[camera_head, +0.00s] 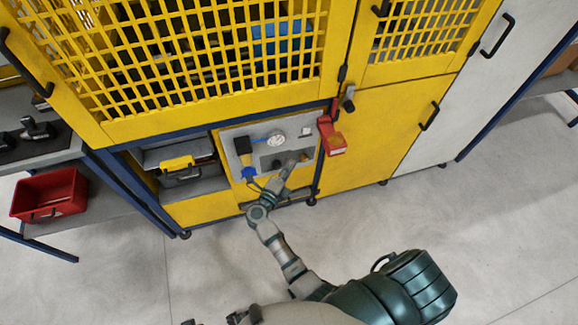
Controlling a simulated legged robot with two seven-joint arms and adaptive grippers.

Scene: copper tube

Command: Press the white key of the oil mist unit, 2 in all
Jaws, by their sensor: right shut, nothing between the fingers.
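The oil mist unit is a light grey panel (228,137) set low in the yellow machine front. It carries a round white gauge (275,139), a black and blue fitting (244,158) and a small white square (306,131), which looks like the white key. My right arm reaches up from the bottom of the view. My right gripper (301,157) is shut and empty in front of the panel, below the white square and apart from it in the picture. Whether it touches the panel is too small to tell. My left gripper is not in view.
A red device (331,135) hangs at the panel's right edge. A shelf to the left holds a black case with a yellow top (178,163). A red bin (50,194) sits on a rack at the far left. Yellow mesh doors (200,55) stand above; the grey floor is clear.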

